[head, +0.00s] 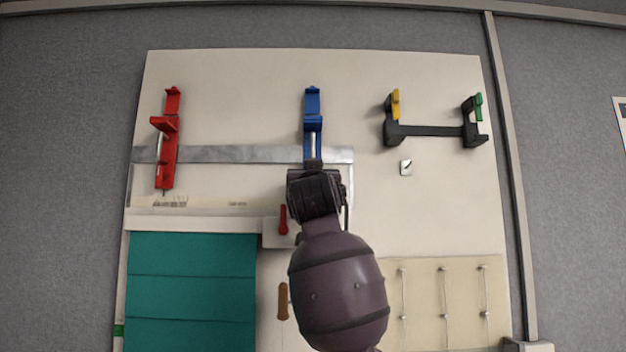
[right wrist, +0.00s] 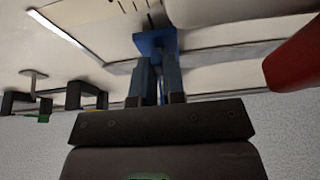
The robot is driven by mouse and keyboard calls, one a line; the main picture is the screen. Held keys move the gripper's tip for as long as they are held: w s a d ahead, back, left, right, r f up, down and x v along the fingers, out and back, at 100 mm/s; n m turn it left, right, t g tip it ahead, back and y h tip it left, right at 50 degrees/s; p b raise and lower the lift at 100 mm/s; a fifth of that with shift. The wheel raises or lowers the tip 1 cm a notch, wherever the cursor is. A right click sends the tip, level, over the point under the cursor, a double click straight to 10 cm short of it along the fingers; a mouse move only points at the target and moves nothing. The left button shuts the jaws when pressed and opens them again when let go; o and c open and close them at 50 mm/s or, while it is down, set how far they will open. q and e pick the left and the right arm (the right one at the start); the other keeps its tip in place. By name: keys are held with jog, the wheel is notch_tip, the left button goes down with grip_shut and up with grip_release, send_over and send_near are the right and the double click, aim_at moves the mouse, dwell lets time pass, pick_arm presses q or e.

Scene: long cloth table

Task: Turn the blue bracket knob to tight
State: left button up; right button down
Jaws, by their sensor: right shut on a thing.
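The blue bracket (head: 312,124) is mounted upright on the pale wall board, with a metal screw rod showing in its lower half. My right gripper (head: 314,172) is at the bracket's lower end, shut on the knob there, which the gripper hides in the head view. In the right wrist view, the two fingers (right wrist: 160,82) stand close together just in front of the blue bracket (right wrist: 153,43). The knob's angle cannot be made out. My left gripper is not in view.
A red bracket (head: 165,140) hangs to the left on the board (head: 230,85). A dark holder (head: 430,131) with yellow and green tabs is at the right. A grey metal strip (head: 230,154) runs behind the brackets. A small red handle (head: 283,220) sits just left of my arm.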

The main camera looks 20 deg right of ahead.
dwell(0.4)
jog(key=c, duration=1.5)
grip_release()
jog(key=shift+b+v, duration=1.05)
jog(key=shift+v, duration=4.4)
jog(key=shift+w, duration=0.1)
